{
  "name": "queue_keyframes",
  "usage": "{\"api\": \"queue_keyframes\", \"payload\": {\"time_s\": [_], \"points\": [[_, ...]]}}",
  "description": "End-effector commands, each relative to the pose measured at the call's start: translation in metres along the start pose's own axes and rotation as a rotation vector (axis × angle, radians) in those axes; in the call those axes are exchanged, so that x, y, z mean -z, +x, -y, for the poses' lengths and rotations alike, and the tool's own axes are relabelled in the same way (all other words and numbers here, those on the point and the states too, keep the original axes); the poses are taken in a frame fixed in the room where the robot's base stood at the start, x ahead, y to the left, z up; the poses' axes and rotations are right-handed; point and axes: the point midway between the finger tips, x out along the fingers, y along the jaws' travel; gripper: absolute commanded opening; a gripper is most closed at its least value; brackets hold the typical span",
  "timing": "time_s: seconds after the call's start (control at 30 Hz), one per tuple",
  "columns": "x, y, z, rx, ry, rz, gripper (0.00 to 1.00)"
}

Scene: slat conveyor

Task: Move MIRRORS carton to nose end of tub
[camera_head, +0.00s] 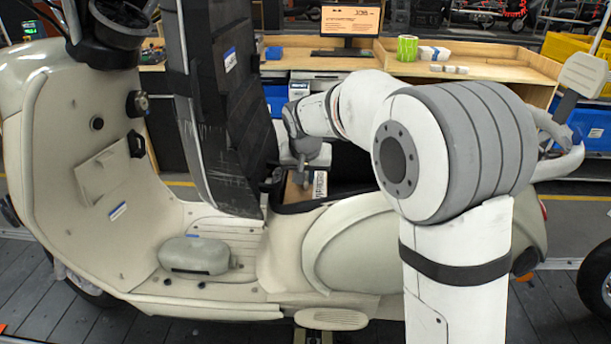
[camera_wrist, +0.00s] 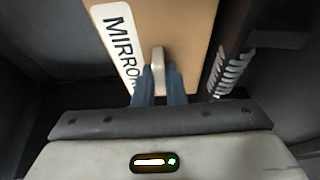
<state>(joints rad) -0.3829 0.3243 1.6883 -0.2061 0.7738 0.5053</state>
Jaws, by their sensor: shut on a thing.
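The MIRRORS carton (camera_wrist: 185,25) is a tan box with a white label reading "MIRRO…" in the wrist view. It also shows in the head view (camera_head: 297,192), partly hidden by my gripper, at the dark opening under the raised seat. My gripper (camera_wrist: 160,75) is shut on the carton, its two fingers close together at the carton's near edge. In the head view my gripper (camera_head: 302,180) points down at the carton. The dark tub (camera_head: 345,188) lies in the scooter body behind my arm. Whether the carton touches the tub floor cannot be told.
The raised black seat (camera_head: 222,100) stands upright left of the opening. A dark ribbed or coiled part (camera_wrist: 228,75) is right of the carton in the wrist view. A wooden bench (camera_head: 470,62) with a monitor (camera_head: 345,20) stands behind. A grey-green case (camera_head: 195,256) lies on the scooter's floorboard.

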Motion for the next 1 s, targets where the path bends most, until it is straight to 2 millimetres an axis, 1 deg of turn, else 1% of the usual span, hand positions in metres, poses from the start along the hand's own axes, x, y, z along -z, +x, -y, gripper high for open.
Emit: {"api": "queue_keyframes", "payload": {"time_s": [0.6, 1.0], "points": [[-0.001, 0.001, 0.000, 0.000, 0.000, -0.001, 0.00], [-0.005, 0.011, 0.000, 0.000, 0.000, 0.000, 0.00]]}}
